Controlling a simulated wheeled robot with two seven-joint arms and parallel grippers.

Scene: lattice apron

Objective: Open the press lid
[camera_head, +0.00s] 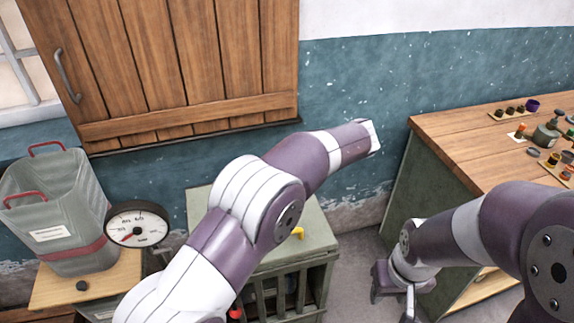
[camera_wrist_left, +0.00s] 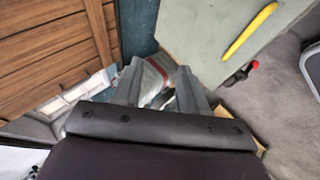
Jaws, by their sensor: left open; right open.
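The press appears to be the low green slatted box (camera_head: 262,290) in the middle. Its flat grey-green lid (camera_head: 316,222) lies closed on top, partly hidden behind my left arm. A yellow handle (camera_head: 298,234) shows on the lid beside that arm. In the left wrist view the handle (camera_wrist_left: 250,30) lies across the lid (camera_wrist_left: 200,30) at upper right. My left gripper (camera_wrist_left: 160,68) is open and empty, apart from the handle; it is hidden in the head view. My right gripper (camera_head: 395,288) hangs open and empty right of the box, above the floor.
A grey bin (camera_head: 55,205) with red handles stands on a wooden platform at left, beside a round dial (camera_head: 138,225). A wooden shutter (camera_head: 160,60) hangs on the wall. A wooden-topped bench (camera_head: 450,125) with small pots stands at right. Floor shows between box and bench.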

